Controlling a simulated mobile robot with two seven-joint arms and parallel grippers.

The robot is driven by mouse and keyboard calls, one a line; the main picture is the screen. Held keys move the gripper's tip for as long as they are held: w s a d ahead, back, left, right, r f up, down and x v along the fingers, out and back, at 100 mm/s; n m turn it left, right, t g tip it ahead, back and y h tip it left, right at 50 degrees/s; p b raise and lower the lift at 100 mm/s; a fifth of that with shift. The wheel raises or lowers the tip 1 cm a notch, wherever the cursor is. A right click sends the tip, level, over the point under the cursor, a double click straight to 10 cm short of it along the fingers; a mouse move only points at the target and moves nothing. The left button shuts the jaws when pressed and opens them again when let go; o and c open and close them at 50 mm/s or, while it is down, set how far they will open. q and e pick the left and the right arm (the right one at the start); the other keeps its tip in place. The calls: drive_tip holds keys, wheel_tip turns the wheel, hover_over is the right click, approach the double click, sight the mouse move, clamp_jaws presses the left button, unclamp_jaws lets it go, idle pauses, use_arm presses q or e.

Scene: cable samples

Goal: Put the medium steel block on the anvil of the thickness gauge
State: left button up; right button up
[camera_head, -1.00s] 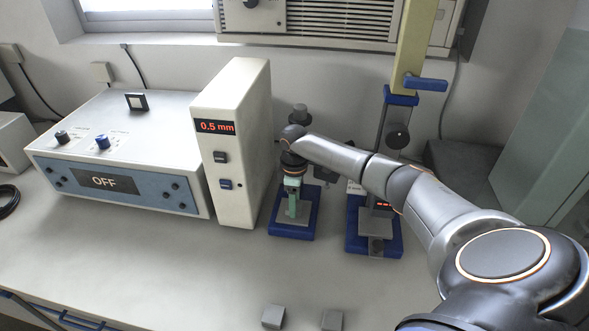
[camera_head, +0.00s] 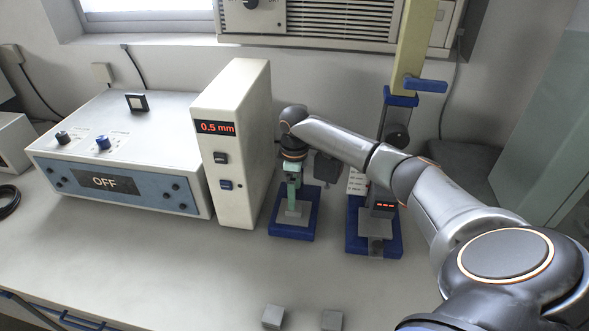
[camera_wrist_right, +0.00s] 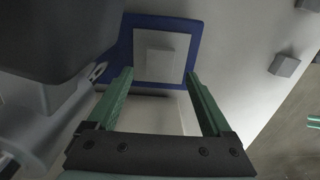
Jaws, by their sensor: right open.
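My right gripper (camera_head: 292,191) is open above the left blue-based stand (camera_head: 277,228), beside a white tower reading 0.5 mm (camera_head: 216,128). In the right wrist view its green fingers (camera_wrist_right: 160,90) are apart, with nothing between them. Beyond the fingertips, a light grey square block (camera_wrist_right: 160,52) sits on the grey plate (camera_wrist_right: 178,44) of the blue base. Two more grey blocks, one on the left (camera_head: 272,316) and one on the right (camera_head: 331,319), lie at the bench's front. Which block is medium I cannot tell.
A second blue-based stand (camera_head: 392,243) with a small red display stands just right of the gripper, partly behind my right arm. A control box (camera_head: 110,165) showing OFF is at the left.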

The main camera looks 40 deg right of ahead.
wheel_tip(320, 180, up, 7)
drive_tip(key=shift+r, duration=0.15)
idle(0.4)
